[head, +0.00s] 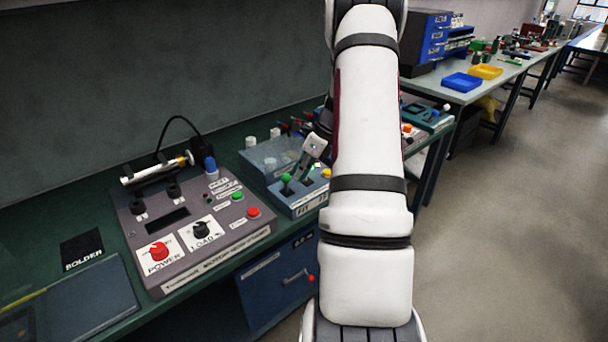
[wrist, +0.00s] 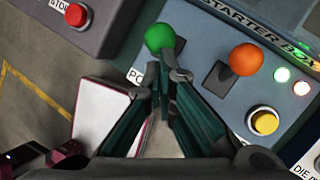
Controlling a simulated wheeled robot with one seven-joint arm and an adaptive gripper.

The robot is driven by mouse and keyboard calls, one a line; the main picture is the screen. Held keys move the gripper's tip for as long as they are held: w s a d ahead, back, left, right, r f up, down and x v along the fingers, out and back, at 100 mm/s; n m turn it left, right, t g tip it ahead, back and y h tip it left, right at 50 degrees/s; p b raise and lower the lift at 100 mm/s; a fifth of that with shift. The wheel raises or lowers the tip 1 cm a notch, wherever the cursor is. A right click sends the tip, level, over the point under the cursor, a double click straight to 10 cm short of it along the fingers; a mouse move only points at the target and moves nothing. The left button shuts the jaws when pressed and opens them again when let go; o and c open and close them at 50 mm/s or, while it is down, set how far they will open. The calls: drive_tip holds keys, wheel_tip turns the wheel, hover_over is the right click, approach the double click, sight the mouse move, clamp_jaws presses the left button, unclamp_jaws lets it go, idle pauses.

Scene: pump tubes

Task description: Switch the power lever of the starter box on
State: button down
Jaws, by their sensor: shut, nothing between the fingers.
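The starter box (head: 305,205) is a blue-grey box on the green bench, right of the grey console. In the wrist view its face (wrist: 215,55) carries the words "STARTER BOX". A green-balled lever (wrist: 160,37) stands by a label starting "PO", partly hidden by my fingers. It also shows in the head view (head: 286,178). An orange-balled lever (wrist: 245,60) stands to its right. My gripper (wrist: 170,80) is shut and empty, its tips just below the green ball in the wrist view. I cannot tell whether they touch the lever.
The box also has a yellow button (wrist: 264,121), a green light (wrist: 281,75) and a red light (wrist: 301,88). A grey console (head: 190,235) with a red POWER knob stands on the left. Its red STOP button (wrist: 77,15) shows in the wrist view. Open floor lies right.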

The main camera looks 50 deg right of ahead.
drive_tip(key=shift+w+r, duration=0.1)
drive_tip(key=shift+r, duration=0.05)
drive_tip(key=shift+r+p, duration=0.4)
drive_tip(key=shift+r, duration=0.3)
drive_tip(key=w+d+v, duration=0.1)
drive_tip(key=v, duration=1.2)
drive_tip(key=shift+d+p, duration=0.25)
drive_tip(key=shift+p, duration=0.15)
drive_tip(key=shift+w+f, duration=0.1)
